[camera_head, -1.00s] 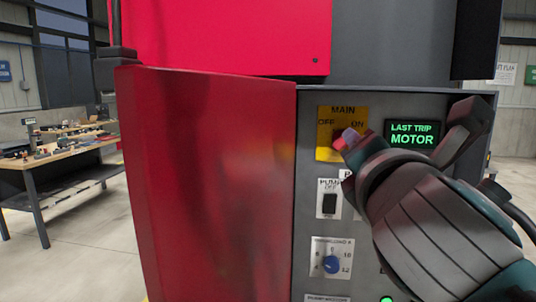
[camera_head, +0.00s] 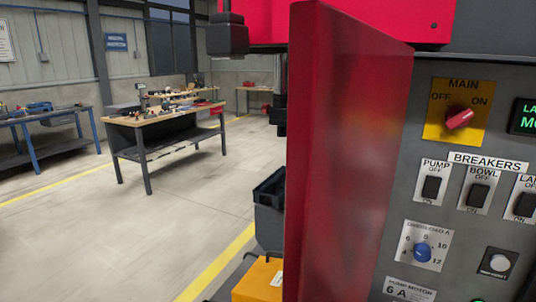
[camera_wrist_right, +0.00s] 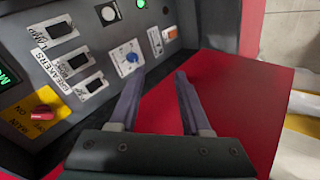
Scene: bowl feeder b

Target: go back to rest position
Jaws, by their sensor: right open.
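My right gripper (camera_wrist_right: 158,77) shows in the right wrist view, with two grey fingers apart and nothing between them. It is in front of the control panel (camera_head: 395,190) and the open red door (camera_wrist_right: 235,105), and I see no contact. In the head view neither gripper shows. The panel has a red main switch knob (camera_head: 459,118) on a yellow plate, its handle slanting up to the right. The knob also shows in the wrist view (camera_wrist_right: 42,113). The door also stands out from the panel in the head view (camera_head: 340,160).
Breaker switches (camera_head: 478,195), a blue overload dial (camera_head: 422,252) and a round button (camera_head: 499,262) sit on the panel. A dark bin (camera_head: 268,205) and an orange box (camera_head: 258,280) are beside the door. Workbenches (camera_head: 165,118) stand behind, with open floor between.

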